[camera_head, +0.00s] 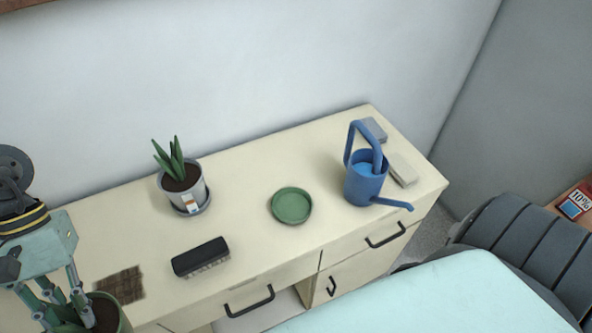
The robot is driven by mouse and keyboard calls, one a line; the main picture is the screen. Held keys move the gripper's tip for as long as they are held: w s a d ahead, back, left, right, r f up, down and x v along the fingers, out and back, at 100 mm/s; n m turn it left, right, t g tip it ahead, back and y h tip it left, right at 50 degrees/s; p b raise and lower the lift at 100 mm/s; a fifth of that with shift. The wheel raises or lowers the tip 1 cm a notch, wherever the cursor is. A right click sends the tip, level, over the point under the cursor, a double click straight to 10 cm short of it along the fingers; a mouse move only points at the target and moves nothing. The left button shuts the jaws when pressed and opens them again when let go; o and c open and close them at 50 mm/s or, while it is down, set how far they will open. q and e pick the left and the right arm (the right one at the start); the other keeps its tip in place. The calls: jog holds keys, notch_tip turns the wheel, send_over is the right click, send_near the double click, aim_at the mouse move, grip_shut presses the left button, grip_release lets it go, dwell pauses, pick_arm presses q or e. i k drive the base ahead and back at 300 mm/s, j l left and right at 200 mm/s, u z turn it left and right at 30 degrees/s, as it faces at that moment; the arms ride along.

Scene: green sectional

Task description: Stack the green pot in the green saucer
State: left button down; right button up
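The green pot (123,318) is at the lower left corner, cut off by the picture's bottom edge. Dark soil and green leaves show in it. The green saucer (291,206) lies flat and empty near the middle of the cabinet top. My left gripper (66,318) is over the green pot, pointing down, with its fingers apart. One finger overlaps the soil area; whether the fingers touch the pot cannot be told. My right gripper is not in view.
The cream cabinet top (240,240) also holds a grey pot with a plant (198,188), a black brush (201,257), a brown woven patch (122,284), a blue watering can (363,186) and two small blocks (404,170). Bare surface surrounds the saucer.

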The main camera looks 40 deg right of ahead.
aim_at(292, 207)
jog(key=l+u, duration=0.1)
jog(key=l, duration=0.55)
jog(key=k+l+u, duration=0.1)
jog(key=l, duration=0.55)
jog(key=l+u, duration=0.1)
jog(key=l, duration=0.5)
jog(key=k+l+u, duration=0.1)
jog(key=l, duration=0.55)
jog(key=k, duration=0.05)
